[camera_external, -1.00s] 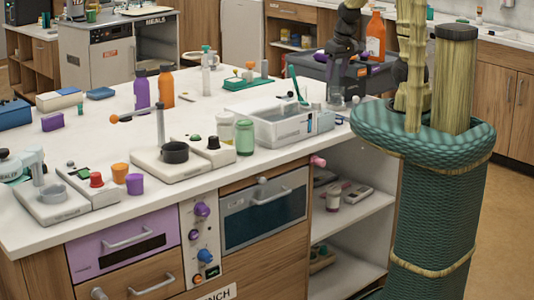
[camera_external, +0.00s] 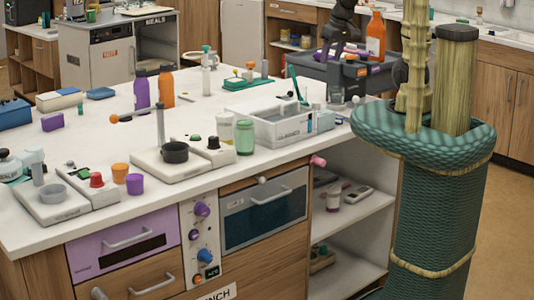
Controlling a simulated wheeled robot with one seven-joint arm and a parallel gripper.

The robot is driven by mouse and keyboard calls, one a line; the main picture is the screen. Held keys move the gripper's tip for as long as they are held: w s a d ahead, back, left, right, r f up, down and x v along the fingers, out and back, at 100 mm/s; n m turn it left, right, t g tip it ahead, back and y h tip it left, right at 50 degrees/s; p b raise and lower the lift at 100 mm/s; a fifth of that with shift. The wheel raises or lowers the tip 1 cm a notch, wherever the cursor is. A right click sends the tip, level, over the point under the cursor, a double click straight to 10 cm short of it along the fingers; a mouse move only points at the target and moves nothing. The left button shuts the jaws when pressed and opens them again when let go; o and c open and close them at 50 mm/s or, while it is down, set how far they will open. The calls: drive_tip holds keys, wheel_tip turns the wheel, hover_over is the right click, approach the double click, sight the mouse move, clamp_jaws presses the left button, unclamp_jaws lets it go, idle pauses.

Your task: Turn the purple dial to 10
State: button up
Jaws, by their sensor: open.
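Purple dials sit on the pale control panel at the counter front: a larger upper purple dial (camera_external: 202,209) and a smaller purple knob (camera_external: 193,235) below it. Their scale marks and pointer settings are too small to read. A blue dial (camera_external: 206,255) is lower on the same panel, above a small dark display (camera_external: 212,272) with green characters. My gripper (camera_external: 333,52), at the end of the dark arm, is open, small and partly lost against the dark cart. It is far up and right of the panel, apart from every dial.
A purple drawer (camera_external: 124,245) and a glass-fronted oven door (camera_external: 264,209) flank the panel. The space before the panel looks clear.

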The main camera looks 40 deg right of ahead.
drive_tip(key=w+a+r+n+t+y+b, duration=0.25)
drive_tip(key=w+a, duration=0.25)
drive_tip(key=a, duration=0.5)
drive_tip(key=w+a+r+n+t+y+b, duration=0.1)
drive_tip(key=w+a+t+y+b, duration=0.15)
drive_tip(key=w+a, duration=0.45)
drive_tip(key=w+a+r+n+t+y+b, duration=0.1)
drive_tip(key=w+a+r+n+t, duration=0.2)
drive_tip(key=a, duration=0.9)
drive_tip(key=s+a+r+m+t+y+b, duration=0.1)
drive_tip(key=s+a+r+t+b, duration=0.3)
drive_tip(key=a, duration=0.7)
drive_tip(key=s+a+f+t+y+b, duration=0.15)
drive_tip(key=s+a, duration=0.35)
drive_tip(key=a, duration=0.6)
drive_tip(key=s+a+f+m+h+b, duration=0.1)
drive_tip(key=s+f+h+b, duration=0.15)
drive_tip(key=s, duration=0.75)
drive_tip(key=s+a+f+m+t+h+b, duration=0.1)
drive_tip(key=s+a+f+h+b, duration=0.2)
drive_tip(key=s, duration=0.6)
drive_tip(key=s+f+m+h+b, duration=0.1)
drive_tip(key=s+f+h+b, duration=0.2)
drive_tip(key=s, duration=0.7)
wheel_tip(320, 180, down, 35)
drive_tip(key=p, duration=0.1)
drive_tip(key=shift+f, duration=0.2)
drive_tip(key=shift+w+d, duration=0.1)
drive_tip(key=shift+w, duration=0.05)
